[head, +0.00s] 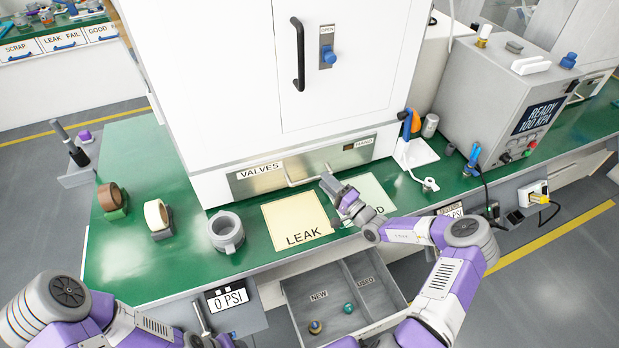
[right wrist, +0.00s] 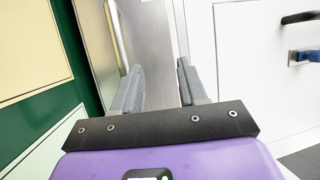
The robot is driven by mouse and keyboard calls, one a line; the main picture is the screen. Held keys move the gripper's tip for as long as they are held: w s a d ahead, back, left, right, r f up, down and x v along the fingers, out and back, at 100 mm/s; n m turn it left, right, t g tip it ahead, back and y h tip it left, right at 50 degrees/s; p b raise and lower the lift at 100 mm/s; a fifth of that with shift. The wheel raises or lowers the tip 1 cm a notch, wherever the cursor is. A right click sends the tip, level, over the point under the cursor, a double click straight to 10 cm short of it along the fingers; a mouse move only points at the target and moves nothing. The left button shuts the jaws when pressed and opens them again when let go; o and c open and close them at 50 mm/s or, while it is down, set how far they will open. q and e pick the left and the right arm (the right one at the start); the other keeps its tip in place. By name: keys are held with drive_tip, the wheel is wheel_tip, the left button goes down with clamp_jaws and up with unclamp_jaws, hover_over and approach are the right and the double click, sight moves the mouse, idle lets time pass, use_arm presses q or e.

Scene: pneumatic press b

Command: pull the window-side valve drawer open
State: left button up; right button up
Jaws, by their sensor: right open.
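The valve drawer (head: 265,182) has a metal front labelled VALVES, low in the white cabinet. It looks shut. Its bar handle (head: 303,181) runs across the front; part of the bar shows in the right wrist view (right wrist: 117,32). My right gripper (head: 328,184) is at the right end of the handle, fingers towards the metal front. In the right wrist view my right gripper (right wrist: 158,85) is open and empty, and the bar lies left of both fingers, not between them. I cannot tell whether a finger touches it. My left arm enters at the lower left; its gripper is out of view.
A drawer (head: 370,328) with NEW and USED compartments stands open below the bench. A yellow LEAK mat (head: 290,215) and a pale green mat (head: 372,188) lie before the cabinet. A blue-orange tool on a white stand (head: 415,152) is to the right, tape rolls (head: 157,214) left.

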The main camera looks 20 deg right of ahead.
sight(312, 178)
wheel_tip(312, 178, down, 7)
drive_tip(key=shift+r+b, duration=0.2)
drive_tip(key=shift+b, duration=0.9)
drive_tip(key=x, duration=0.2)
drive_tip(key=b+x, duration=0.1)
drive_tip(key=x, duration=0.3)
drive_tip(key=shift+w+a+r, duration=0.1)
drive_tip(key=shift+r, duration=0.35)
drive_tip(key=shift+w+a+r+b, duration=0.1)
drive_tip(key=shift+w+b, duration=0.1)
drive_tip(key=shift+w, duration=0.1)
drive_tip(key=shift+w+a+r+b, duration=0.1)
drive_tip(key=shift+w+r+b, duration=0.05)
drive_tip(key=shift+w, duration=0.15)
drive_tip(key=shift+c, duration=0.3)
clamp_jaws()
